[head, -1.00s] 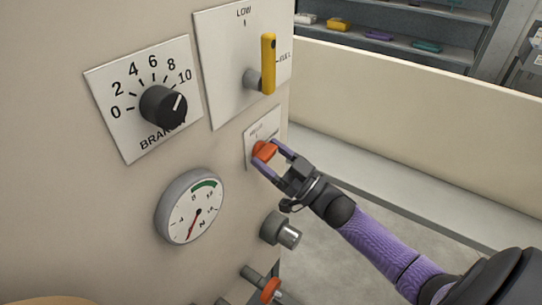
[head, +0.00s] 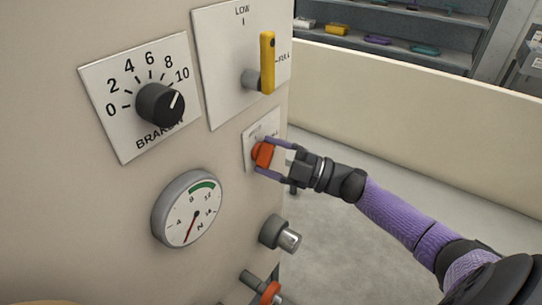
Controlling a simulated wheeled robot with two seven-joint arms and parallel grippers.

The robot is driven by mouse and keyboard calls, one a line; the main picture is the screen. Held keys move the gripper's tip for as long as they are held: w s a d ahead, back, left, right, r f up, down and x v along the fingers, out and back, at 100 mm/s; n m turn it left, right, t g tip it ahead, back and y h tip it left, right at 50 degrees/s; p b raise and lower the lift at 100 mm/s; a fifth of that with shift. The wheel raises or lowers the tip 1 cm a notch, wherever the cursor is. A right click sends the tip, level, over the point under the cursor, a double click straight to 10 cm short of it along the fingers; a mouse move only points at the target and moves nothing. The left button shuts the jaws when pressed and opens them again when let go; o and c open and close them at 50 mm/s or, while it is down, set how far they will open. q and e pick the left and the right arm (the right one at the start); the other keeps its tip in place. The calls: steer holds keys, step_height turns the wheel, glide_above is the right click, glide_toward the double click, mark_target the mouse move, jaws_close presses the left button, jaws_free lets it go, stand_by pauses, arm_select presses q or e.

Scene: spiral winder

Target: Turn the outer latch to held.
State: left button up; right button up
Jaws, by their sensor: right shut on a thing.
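The outer latch (head: 263,154) is a small orange-red knob on a white label plate (head: 248,143) near the panel's right edge. My right gripper (head: 266,157) has its two purple fingers around the latch, one above and one below, and is shut on it. The latch stands tilted near upright. The plate's lettering is partly hidden by the fingers and too small to read. My left gripper is not in view.
Above the latch is a yellow lever (head: 267,63) on a LOW/FULL plate. A black brake dial (head: 160,104) and a gauge (head: 189,209) are to the left. A metal push button (head: 286,237) and an orange-tipped knob (head: 270,292) sit below. Shelves (head: 400,35) stand behind a low wall.

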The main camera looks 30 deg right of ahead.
steer(key=n+g, duration=0.1)
steer(key=n, duration=0.3)
steer(key=shift+n+g+h+p, duration=0.4)
steer(key=shift+n+g+p, duration=0.25)
steer(key=shift+n, duration=0.75)
steer(key=o, duration=1.2)
steer(key=shift+c, duration=0.2)
steer(key=shift+d, duration=0.1)
steer(key=v, duration=0.9)
steer(key=shift+s+d+r+p, duration=0.15)
steer(key=shift+s+d+p, duration=0.15)
steer(key=shift+p, duration=0.05)
